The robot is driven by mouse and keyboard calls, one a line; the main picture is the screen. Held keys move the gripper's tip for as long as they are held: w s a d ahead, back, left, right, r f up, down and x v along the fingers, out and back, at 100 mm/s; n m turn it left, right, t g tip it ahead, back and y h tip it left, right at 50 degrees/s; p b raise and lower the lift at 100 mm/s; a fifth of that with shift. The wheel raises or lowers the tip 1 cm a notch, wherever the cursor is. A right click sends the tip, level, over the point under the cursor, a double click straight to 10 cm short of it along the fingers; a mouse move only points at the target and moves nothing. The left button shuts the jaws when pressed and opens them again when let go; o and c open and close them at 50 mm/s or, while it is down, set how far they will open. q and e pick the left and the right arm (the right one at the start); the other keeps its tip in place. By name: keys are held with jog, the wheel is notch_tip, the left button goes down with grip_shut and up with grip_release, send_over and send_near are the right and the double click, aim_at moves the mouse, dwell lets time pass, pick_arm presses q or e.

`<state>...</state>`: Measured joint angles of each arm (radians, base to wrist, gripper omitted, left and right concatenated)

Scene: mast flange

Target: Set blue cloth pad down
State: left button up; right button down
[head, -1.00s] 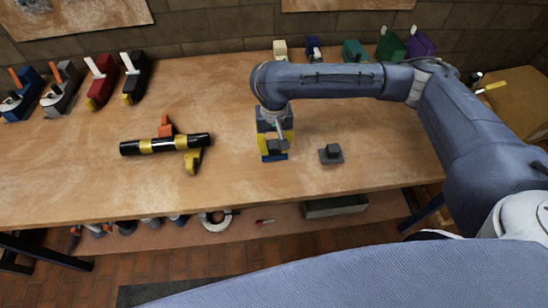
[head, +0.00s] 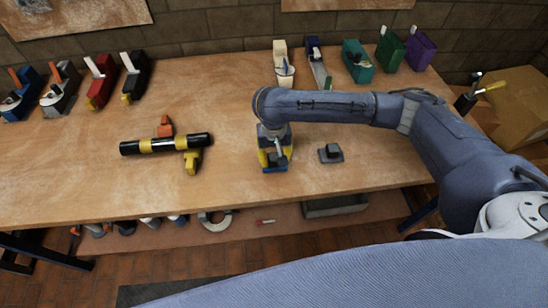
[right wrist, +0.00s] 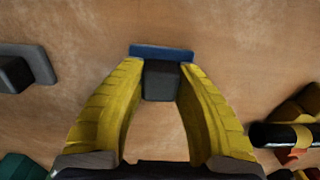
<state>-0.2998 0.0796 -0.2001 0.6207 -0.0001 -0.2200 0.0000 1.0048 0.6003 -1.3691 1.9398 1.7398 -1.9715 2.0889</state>
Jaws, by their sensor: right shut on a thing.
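The blue cloth pad (right wrist: 160,53) has a dark grey block-shaped grip (right wrist: 161,82) on it. My right gripper (right wrist: 161,72) is shut on this grip, with a yellow finger on each side. In the head view the pad (head: 274,169) shows as a blue edge under the right gripper (head: 273,158), over the table near its front side. I cannot tell whether the pad touches the tabletop. My left gripper is not in view.
A grey pad with a dark block (head: 331,154) lies just right of the gripper. A black tube with yellow bands (head: 165,144) lies left. Several tools and holders line the back, including a white cup (head: 285,77). Bare table (head: 225,110) lies between.

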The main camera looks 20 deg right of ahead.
aim_at(274, 157)
jog(key=shift+f, duration=0.15)
jog(key=c, duration=1)
grip_release()
jog(key=shift+c, duration=0.2)
notch_tip(274, 157, up, 12)
